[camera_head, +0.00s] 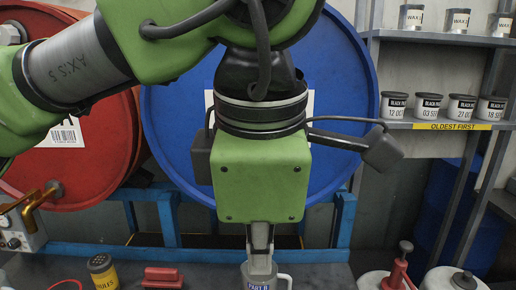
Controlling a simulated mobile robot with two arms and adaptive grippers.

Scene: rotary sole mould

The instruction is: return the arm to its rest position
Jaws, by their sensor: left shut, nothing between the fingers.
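My left arm is green and grey and comes in from the upper left. Its green wrist block hangs in the middle of the view, with my left gripper (261,247) pointing down below it. The fingers are shut and hold nothing. A grey container labelled PART B (284,281) shows just below the fingertips at the bottom edge. Its lower part is cut off, and I cannot tell whether the fingers touch it. My right gripper is not in view.
A blue drum (175,130) and a red drum (105,160) lie behind my arm on a blue frame (345,215). A shelf (392,125) with black-labelled tins stands at right. A yellow-labelled jar (102,270), a red block (163,277) and white-lidded containers (440,280) line the bench.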

